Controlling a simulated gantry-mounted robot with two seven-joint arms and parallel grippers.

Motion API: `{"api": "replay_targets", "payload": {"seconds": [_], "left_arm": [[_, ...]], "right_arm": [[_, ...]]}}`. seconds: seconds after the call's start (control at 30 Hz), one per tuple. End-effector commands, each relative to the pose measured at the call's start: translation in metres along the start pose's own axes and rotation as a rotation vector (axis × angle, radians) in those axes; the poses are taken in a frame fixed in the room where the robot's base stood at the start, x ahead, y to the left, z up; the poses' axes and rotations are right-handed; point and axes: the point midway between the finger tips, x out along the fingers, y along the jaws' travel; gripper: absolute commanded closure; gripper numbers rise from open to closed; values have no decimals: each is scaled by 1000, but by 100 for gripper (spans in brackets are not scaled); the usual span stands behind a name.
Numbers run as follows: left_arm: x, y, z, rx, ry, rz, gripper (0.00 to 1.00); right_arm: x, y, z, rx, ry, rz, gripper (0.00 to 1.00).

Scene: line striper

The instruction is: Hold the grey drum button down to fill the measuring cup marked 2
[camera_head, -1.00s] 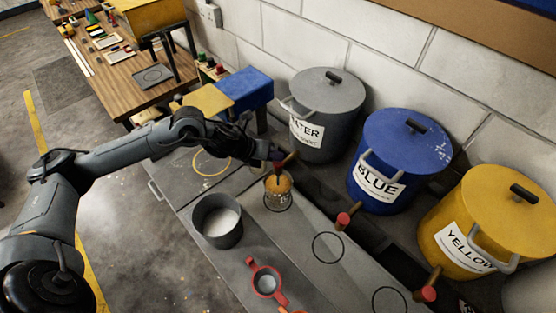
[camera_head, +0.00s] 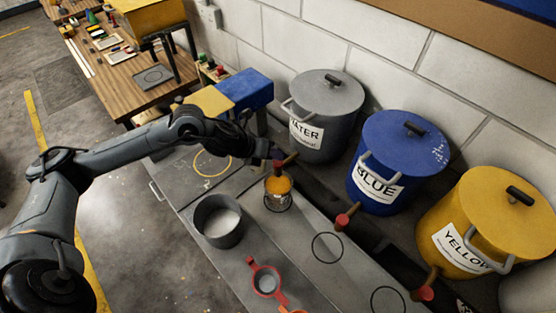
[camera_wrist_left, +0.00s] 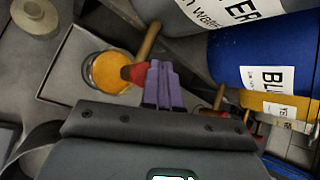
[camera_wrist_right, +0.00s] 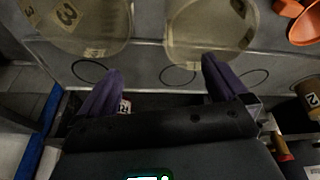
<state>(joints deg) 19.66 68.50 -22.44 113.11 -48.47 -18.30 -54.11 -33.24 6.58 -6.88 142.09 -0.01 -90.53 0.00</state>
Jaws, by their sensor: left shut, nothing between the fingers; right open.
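The grey drum (camera_head: 327,120), labelled WATER, stands by the wall with a spout and red button (camera_head: 279,163) at its front. A clear cup (camera_head: 278,202) with orange contents stands under this spout; no mark on it is readable. It also shows in the left wrist view (camera_wrist_left: 108,73). My left gripper (camera_wrist_left: 163,85) is shut and empty, its purple fingertips right at the red button (camera_wrist_left: 136,73); whether they press it I cannot tell. My right gripper (camera_wrist_right: 160,85) is open and empty near two large clear vessels (camera_wrist_right: 210,30), the left one marked 3.
Blue (camera_head: 398,160) and yellow (camera_head: 495,225) drums stand to the right of the grey one, each with a red-tipped spout. A grey pot (camera_head: 218,222) and a red-handled cup (camera_head: 266,280) stand on the bench. The ringed spots in front of those drums are clear.

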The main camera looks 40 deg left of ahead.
Motion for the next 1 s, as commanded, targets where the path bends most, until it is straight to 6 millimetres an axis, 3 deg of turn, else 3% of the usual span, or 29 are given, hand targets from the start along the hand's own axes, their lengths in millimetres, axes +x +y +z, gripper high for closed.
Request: {"api": "replay_targets", "payload": {"seconds": [0.47,1.0], "left_arm": [[-3,-3,3,0,-1,-1,100],[-35,-25,25,0,-1,-1,100]], "right_arm": [[-3,2,0,-9,-1,7,0],[-36,2,-11,-2,0,2,0]]}}
